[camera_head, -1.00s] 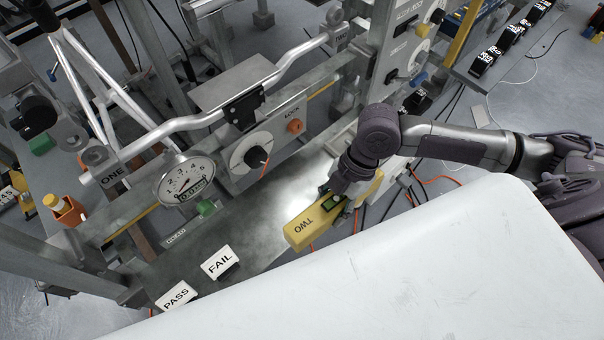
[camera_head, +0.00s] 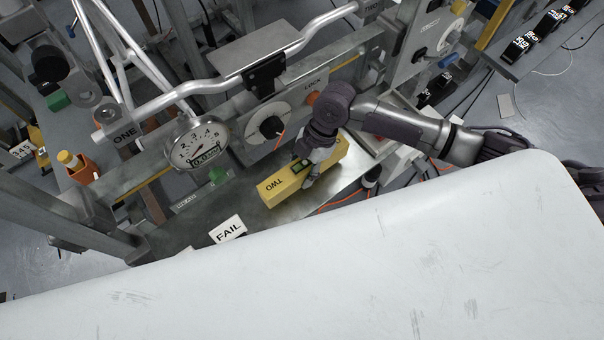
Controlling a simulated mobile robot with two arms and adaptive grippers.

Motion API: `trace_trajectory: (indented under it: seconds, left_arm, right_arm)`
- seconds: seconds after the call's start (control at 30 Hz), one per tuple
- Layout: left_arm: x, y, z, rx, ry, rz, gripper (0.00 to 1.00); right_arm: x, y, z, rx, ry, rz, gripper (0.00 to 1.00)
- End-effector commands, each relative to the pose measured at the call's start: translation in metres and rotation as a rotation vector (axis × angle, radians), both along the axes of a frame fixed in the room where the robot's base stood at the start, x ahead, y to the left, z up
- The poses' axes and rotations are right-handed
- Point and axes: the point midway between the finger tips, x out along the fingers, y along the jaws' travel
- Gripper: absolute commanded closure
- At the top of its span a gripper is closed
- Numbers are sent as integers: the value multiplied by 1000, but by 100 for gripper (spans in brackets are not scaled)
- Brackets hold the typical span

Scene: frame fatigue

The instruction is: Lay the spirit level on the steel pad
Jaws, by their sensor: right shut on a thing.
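Whether the level touches that surface I cannot tell. A flat grey steel plate (camera_head: 262,44), which looks like the steel pad, sits behind the silver handlebar, up and left of the level. Nothing lies on it. The gripper hides part of the level. My left gripper is not in view.
The bent silver handlebar (camera_head: 180,90) and a round dial gauge (camera_head: 195,143) stand left of the level. A black knob on a white disc (camera_head: 268,128) is just above it. A FAIL sign (camera_head: 228,229) stands on the bench. A large white surface (camera_head: 330,260) fills the foreground.

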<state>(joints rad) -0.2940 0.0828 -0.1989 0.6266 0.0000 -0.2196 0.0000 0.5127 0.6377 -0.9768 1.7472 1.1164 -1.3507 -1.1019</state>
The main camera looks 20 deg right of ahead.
Motion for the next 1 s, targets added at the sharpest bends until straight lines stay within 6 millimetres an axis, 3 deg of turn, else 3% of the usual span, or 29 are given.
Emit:
trace_trajectory:
  seconds: [0.2,0.53,0.57,0.7,1.0]
  left_arm:
    - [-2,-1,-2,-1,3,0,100]
    - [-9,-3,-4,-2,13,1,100]
    - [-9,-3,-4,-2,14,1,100]
    - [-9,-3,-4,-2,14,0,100]
    - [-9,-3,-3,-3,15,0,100]
  right_arm:
    - [-1,0,-30,0,1,0,100]
    - [-1,0,-33,0,0,0,100]
    - [-1,-1,-34,-1,0,0,49]
    - [-1,0,-33,-1,0,0,26]
    - [-1,-1,-32,-1,0,0,26]
